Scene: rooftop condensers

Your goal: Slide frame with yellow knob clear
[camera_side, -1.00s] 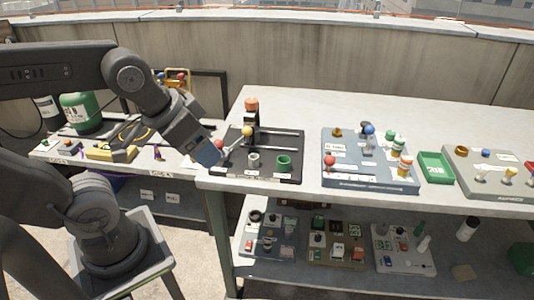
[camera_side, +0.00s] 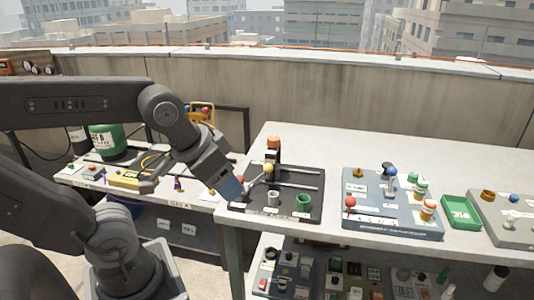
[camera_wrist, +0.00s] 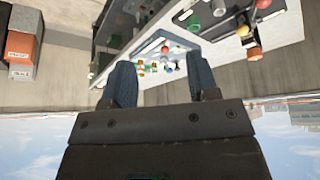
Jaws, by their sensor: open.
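The yellow knob (camera_side: 268,168) stands near the left end of two pale rails on a black board (camera_side: 316,212) at the table's left end. The frame around it is small and hard to make out. My gripper (camera_side: 232,187) is at the board's left edge, left of the knob and apart from it. A red knob (camera_side: 240,180) is close by its tips. In the wrist view my gripper (camera_wrist: 163,78) shows two blue fingers spread apart, with nothing held between them.
An orange-topped post (camera_side: 273,142) rises behind the yellow knob. A grey cup (camera_side: 272,198) and a green cup (camera_side: 303,203) stand on the board's front part. A blue-grey panel (camera_side: 400,222) and a green tray (camera_side: 461,211) are to the right. The table's back is clear.

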